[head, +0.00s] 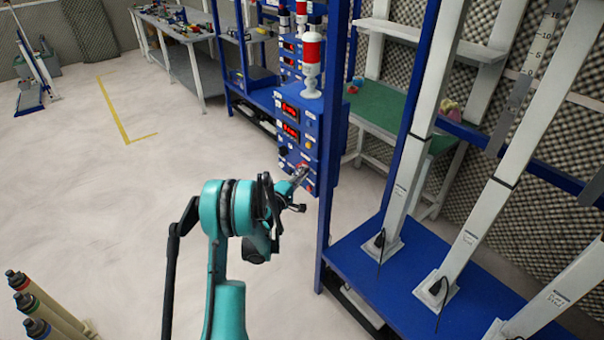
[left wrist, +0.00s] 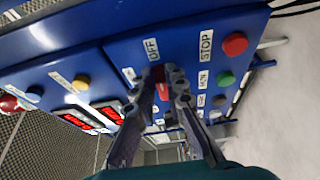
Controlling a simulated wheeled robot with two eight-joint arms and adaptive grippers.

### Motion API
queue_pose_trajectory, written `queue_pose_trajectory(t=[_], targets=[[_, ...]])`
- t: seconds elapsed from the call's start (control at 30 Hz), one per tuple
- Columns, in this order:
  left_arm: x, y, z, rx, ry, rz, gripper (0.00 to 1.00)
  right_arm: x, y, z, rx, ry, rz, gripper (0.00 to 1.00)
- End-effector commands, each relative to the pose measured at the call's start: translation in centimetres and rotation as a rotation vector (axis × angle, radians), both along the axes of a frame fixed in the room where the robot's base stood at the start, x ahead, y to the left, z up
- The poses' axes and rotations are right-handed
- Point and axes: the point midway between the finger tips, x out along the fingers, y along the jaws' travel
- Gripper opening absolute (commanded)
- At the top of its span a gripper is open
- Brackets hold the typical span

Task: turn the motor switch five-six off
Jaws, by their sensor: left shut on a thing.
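The motor switch (left wrist: 162,90) is a red lever on a blue control panel, with an OFF label just above it in the left wrist view. My left gripper (left wrist: 166,76) has its two dark fingers on either side of the switch, shut on it. In the head view my left gripper (head: 300,176) reaches the lower part of the blue control box (head: 312,125), where the switch is mostly hidden by the fingers. No five-six marking can be read. My right gripper is in neither view.
A red STOP button (left wrist: 235,44) and a green button (left wrist: 225,78) sit close beside the switch. Red digital displays (head: 290,120) are above it, and a red and white lamp (head: 311,60) tops the box.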

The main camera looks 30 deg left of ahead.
Motion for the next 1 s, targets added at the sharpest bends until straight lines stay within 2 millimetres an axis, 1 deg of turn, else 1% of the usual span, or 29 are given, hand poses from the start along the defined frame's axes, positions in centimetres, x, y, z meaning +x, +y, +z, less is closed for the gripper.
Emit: queue_pose_trajectory(t=[0.4, 0.43, 0.47, 0.5, 0.73, 0.83, 0.93, 1.0], targets=[[0.0, -0.1, -0.1, 0.008, -0.001, -0.003, 0.0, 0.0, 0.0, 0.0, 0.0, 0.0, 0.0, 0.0], [0.0, -0.1, -0.1, 0.008, -0.001, -0.003, 0.2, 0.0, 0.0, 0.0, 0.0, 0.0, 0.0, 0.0], [0.0, -0.1, -0.1, 0.008, -0.001, -0.003, 0.28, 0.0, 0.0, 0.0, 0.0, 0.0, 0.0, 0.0], [0.0, -0.1, -0.1, 0.008, -0.001, -0.003, 0.33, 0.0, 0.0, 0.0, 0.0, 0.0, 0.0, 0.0], [0.0, -0.1, -0.1, 0.006, -0.001, -0.002, 0.33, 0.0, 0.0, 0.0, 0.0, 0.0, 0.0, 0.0], [-0.3, 0.0, -0.1, 0.006, -0.001, -0.001, 0.33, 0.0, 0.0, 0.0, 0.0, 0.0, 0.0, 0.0], [-1.5, 0.0, 0.0, 0.006, -0.001, 0.0, 0.33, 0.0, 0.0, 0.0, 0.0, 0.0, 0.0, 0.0], [-2.7, 0.0, 0.0, 0.006, -0.001, 0.0, 0.33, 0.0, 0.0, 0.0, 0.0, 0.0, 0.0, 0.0]])
